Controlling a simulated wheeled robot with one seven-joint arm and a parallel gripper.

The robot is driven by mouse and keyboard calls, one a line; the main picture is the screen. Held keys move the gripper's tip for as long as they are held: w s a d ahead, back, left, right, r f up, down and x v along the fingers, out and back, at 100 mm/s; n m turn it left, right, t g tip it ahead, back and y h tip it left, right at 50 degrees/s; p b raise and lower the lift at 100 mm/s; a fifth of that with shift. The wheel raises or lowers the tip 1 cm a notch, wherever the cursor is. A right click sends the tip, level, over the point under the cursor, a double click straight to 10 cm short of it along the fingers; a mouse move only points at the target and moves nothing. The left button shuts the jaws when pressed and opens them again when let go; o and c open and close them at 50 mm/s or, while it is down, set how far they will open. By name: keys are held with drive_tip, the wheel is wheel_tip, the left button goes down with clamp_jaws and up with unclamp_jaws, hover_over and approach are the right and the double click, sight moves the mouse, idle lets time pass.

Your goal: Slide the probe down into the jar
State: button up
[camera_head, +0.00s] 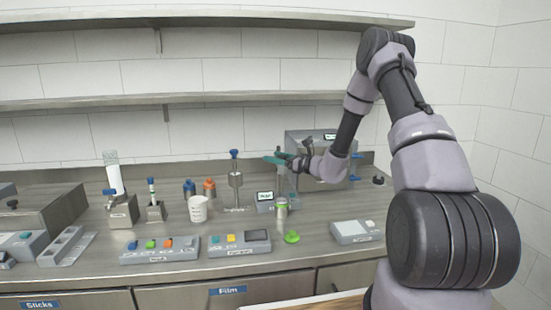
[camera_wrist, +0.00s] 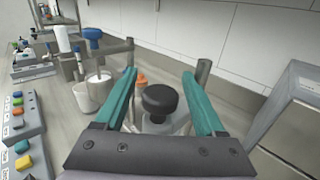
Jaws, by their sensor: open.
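My gripper (camera_head: 277,160) is open above a small jar (camera_head: 281,208) at the middle right of the counter. In the wrist view my two teal fingers (camera_wrist: 162,75) are spread, with a round black knob (camera_wrist: 159,98) between them, apparently lower than the fingers and with a gap on each side. The knob looks like the top of the probe. In the head view a slim grey upright piece (camera_head: 281,183), probably the probe, shows between my gripper and the jar. Whether its lower end is inside the jar is too small to tell.
A small display unit (camera_head: 265,198) stands left of the jar. A green lid (camera_head: 291,237) lies in front of it. A white cup (camera_head: 198,208) and a blue-topped plunger stand (camera_head: 235,185) are further left. A grey metal box (camera_head: 318,146) stands behind. Button panels (camera_head: 240,243) line the front.

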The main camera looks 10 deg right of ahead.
drive_tip(key=shift+a, duration=0.1)
clamp_jaws()
drive_tip(key=shift+f, duration=0.1)
idle(1.3)
